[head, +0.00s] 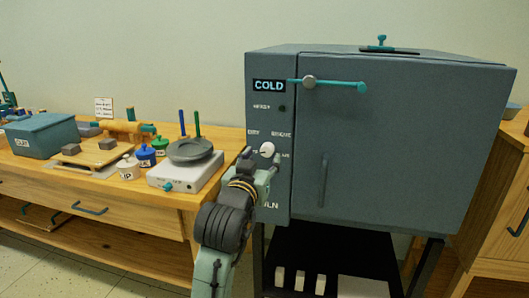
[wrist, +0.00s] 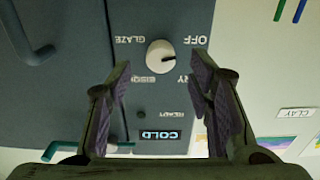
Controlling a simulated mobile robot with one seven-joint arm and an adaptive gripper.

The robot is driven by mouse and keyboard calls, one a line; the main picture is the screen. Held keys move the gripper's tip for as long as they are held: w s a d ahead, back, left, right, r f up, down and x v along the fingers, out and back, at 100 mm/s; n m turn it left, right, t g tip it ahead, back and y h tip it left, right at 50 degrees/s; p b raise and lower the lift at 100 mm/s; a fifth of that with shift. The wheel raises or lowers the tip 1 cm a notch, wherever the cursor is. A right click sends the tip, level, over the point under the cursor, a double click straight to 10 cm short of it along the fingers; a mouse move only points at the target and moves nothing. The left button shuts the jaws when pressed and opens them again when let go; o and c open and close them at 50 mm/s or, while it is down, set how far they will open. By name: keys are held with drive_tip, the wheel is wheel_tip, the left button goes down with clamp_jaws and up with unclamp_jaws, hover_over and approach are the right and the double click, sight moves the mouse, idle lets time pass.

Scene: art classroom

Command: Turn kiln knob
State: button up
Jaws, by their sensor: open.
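The kiln (head: 410,150) is a large blue-grey box with its door shut. Its white round knob (head: 267,149) sits on the control panel at the left of the door. In the wrist view, which shows the panel upside down, the knob (wrist: 160,55) has a dark pointer mark toward the OFF label. GLAZE, BISQUE and DRY labels surround it, partly hidden by my fingers. My gripper (head: 261,159) is in front of the panel at the knob. In the wrist view my gripper (wrist: 160,72) is open, with its fingertips on either side of the knob; contact cannot be told.
A lit COLD display (head: 269,86) is above the knob. A teal latch bar (head: 335,84) crosses the upper door edge, and a door handle (head: 323,180) is right of my gripper. A wooden table (head: 120,190) with a scale (head: 186,172) and jars stands left.

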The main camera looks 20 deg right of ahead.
sight(266, 152)
drive_tip(key=shift+x, duration=1.85)
drive_tip(key=shift+c, duration=0.4)
clamp_jaws()
drive_tip(key=shift+m, duration=0.3)
drive_tip(key=m+b, duration=0.1)
drive_tip(key=m, duration=0.4)
drive_tip(key=shift+a+f+m+b, duration=0.1)
drive_tip(key=shift+m+b, duration=0.2)
drive_tip(key=m+b, duration=0.2)
drive_tip(key=m, duration=0.4)
drive_tip(key=shift+m, duration=0.3)
